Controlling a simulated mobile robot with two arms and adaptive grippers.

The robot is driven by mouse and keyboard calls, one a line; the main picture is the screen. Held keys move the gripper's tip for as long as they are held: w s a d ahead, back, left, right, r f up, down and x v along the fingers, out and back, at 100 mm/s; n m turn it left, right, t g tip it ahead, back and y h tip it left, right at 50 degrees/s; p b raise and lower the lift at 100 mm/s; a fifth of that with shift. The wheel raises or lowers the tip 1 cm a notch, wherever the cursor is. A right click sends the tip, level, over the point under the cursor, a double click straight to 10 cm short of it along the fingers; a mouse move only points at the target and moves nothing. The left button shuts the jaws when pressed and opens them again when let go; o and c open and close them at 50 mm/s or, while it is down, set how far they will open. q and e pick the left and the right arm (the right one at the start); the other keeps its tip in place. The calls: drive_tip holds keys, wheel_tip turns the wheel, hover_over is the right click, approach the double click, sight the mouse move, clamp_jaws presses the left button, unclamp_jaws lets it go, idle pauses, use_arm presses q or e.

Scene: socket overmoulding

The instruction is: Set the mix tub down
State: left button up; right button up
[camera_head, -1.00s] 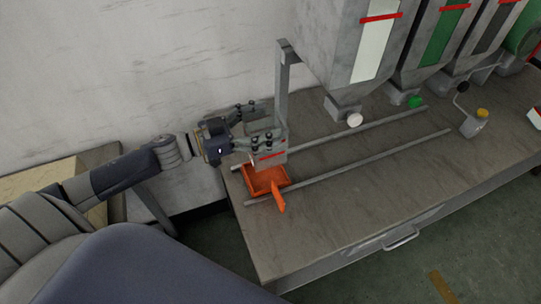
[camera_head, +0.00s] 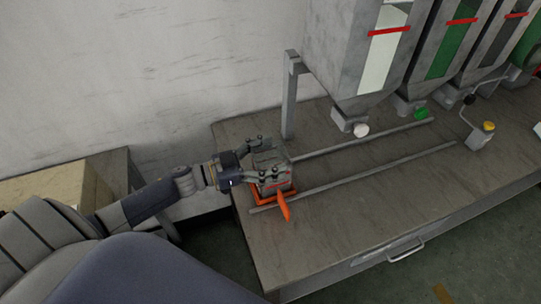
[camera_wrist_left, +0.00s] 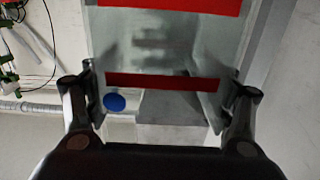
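The mix tub (camera_head: 276,179) is a grey, open box with a red line on its side, upright at the left end of the bench. It sits in or just above the orange tray (camera_head: 291,199); the tub hides its base contact, so I cannot tell which. My left gripper (camera_head: 257,162) has its fingers on opposite sides of the tub and appears shut on it. In the left wrist view the fingers (camera_wrist_left: 162,108) flank a grey surface with a dark red strip. My right gripper is not in view.
Two rails (camera_head: 350,178) run right from the tray along the bench (camera_head: 350,220). Grey hoppers (camera_head: 350,60) with red bands stand behind, above the rails. A grey post (camera_head: 289,95) rises just behind the tub. A small yellow-topped device (camera_head: 481,136) stands to the right.

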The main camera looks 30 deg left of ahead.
sight(255, 161)
use_arm(q)
drive_tip(key=o, duration=0.4)
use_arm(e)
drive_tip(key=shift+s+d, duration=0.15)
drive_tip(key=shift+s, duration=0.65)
use_arm(q)
drive_tip(key=p+v, duration=0.2)
drive_tip(key=v, duration=0.5)
drive_tip(key=shift+s+a+r, duration=0.15)
drive_tip(key=shift+s, duration=0.05)
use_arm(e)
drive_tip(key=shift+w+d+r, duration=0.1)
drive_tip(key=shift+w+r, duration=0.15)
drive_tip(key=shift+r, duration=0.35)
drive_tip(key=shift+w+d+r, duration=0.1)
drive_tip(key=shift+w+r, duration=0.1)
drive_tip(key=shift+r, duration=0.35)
